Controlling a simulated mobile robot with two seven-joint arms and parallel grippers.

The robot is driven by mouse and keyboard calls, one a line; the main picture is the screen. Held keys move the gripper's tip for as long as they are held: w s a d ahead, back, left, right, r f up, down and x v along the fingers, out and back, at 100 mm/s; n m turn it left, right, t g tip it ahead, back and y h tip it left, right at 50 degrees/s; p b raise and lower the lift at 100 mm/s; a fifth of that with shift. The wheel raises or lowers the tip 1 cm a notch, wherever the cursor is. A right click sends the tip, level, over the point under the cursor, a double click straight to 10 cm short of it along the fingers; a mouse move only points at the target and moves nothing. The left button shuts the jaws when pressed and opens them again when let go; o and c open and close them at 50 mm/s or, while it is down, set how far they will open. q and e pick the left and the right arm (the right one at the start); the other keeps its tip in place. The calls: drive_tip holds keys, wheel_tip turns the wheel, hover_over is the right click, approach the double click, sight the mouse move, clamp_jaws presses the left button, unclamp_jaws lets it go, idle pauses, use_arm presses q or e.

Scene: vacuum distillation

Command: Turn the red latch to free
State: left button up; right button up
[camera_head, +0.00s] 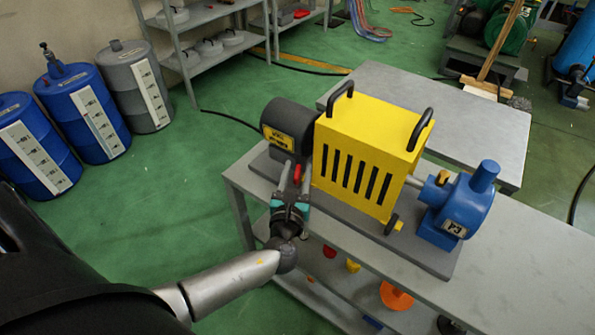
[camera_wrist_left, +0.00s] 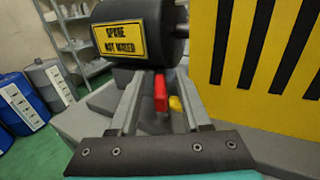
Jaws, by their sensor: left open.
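The red latch (camera_head: 297,172) is a small upright red piece at the foot of the black motor (camera_head: 290,124), left of the yellow slotted housing (camera_head: 367,150). My left gripper (camera_head: 294,178) reaches it from the front with its fingers pointing at the machine. In the left wrist view the red latch (camera_wrist_left: 160,90) appears between the two spread fingers of the left gripper (camera_wrist_left: 162,84), with a gap on each side. The gripper is open and holds nothing. The latch's lower end and mount are hard to make out. My right gripper is out of view.
A blue pump (camera_head: 457,208) stands right of the yellow housing on the same grey bench (camera_head: 505,245). The yellow housing (camera_wrist_left: 272,60) rises close to the right finger in the wrist view. Blue drums (camera_head: 82,112) stand far left.

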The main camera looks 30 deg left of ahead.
use_arm(q)
clamp_jaws()
idle(0.3)
idle(0.3)
